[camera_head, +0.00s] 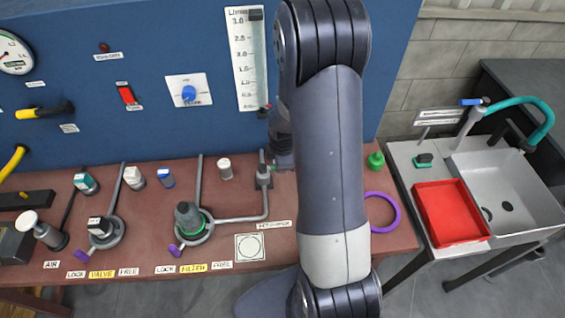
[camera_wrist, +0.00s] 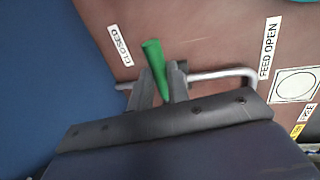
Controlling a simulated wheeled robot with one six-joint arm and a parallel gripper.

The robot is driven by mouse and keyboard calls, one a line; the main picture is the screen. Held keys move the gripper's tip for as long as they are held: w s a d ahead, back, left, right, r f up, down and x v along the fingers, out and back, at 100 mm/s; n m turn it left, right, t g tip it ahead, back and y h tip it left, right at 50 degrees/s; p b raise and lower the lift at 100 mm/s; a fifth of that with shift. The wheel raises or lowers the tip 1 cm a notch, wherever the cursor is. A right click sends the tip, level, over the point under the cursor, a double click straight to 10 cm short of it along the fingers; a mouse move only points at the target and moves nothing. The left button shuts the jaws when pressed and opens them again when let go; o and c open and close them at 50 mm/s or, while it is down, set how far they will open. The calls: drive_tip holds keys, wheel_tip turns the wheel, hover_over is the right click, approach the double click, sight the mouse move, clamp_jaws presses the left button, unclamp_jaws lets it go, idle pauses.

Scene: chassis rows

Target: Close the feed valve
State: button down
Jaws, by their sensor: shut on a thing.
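The feed valve's green lever (camera_wrist: 154,62) stands between the two fingers of my gripper (camera_wrist: 163,80) in the wrist view, and the gripper is shut on it. The lever's free end points between the white CLOSED label (camera_wrist: 119,45) and the FEED OPEN label (camera_wrist: 269,48), nearer to CLOSED. A grey pipe (camera_wrist: 225,74) runs behind the fingers. The valve's pivot is hidden by my gripper. In the head view the grey valve body (camera_head: 263,176) shows on the pipe, while my arm hides the lever and fingertips.
Filter housings (camera_head: 189,216), small bottles and grey pipes crowd the bench left of my arm. A blue panel (camera_head: 130,75) with a flow tube (camera_head: 246,60) rises behind. A purple ring (camera_head: 396,212) and a green knob (camera_head: 375,160) lie right. A sink with a red tray (camera_head: 450,212) stands farther right.

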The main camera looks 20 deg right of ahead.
drive_tip(key=shift+w+r, duration=0.1)
drive_tip(key=c, duration=1.3)
unclamp_jaws()
drive_tip(key=shift+c, duration=0.2)
wheel_tip(320, 180, up, 10)
drive_tip(key=s+b, duration=0.1)
drive_tip(key=s, duration=0.1)
drive_tip(key=shift+a+r, duration=0.25)
drive_tip(key=shift+a, duration=0.15)
